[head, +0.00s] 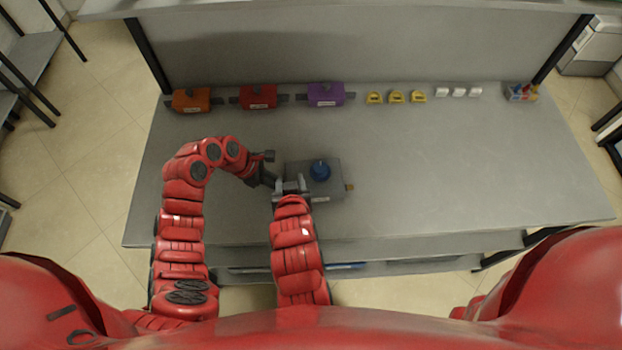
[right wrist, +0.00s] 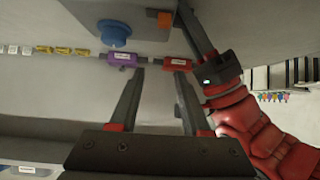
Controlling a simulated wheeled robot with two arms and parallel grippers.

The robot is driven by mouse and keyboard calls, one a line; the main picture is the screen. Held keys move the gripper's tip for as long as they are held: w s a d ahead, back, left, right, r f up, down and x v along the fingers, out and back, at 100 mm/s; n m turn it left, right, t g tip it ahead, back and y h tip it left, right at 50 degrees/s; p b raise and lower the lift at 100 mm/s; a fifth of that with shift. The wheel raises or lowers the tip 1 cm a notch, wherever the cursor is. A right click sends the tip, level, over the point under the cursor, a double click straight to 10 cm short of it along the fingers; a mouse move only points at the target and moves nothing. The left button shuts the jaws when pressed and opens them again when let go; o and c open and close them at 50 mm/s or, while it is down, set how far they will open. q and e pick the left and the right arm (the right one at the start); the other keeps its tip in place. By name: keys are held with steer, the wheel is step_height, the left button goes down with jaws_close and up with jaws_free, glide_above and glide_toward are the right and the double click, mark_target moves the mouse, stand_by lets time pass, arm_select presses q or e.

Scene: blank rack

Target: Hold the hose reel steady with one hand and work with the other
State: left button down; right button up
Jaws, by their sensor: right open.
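A grey box with a round blue knob (head: 320,169) on top sits on the bench; no hose shows on it. I take this grey box (head: 332,186) for the hose reel. My right gripper (head: 291,186) is at the box's front left. In the wrist view its fingers (right wrist: 160,68) are apart with nothing between them.
Orange (head: 191,100), red (head: 258,97) and purple (head: 325,95) blocks line the bench's back edge. Yellow pieces (head: 396,97), white pieces (head: 458,92) and a small multicoloured bin (head: 521,92) stand farther right. The right half of the bench (head: 470,165) is clear.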

mark_target(308, 182)
steer(key=shift+f, duration=3.95)
steer(key=shift+c, duration=0.4)
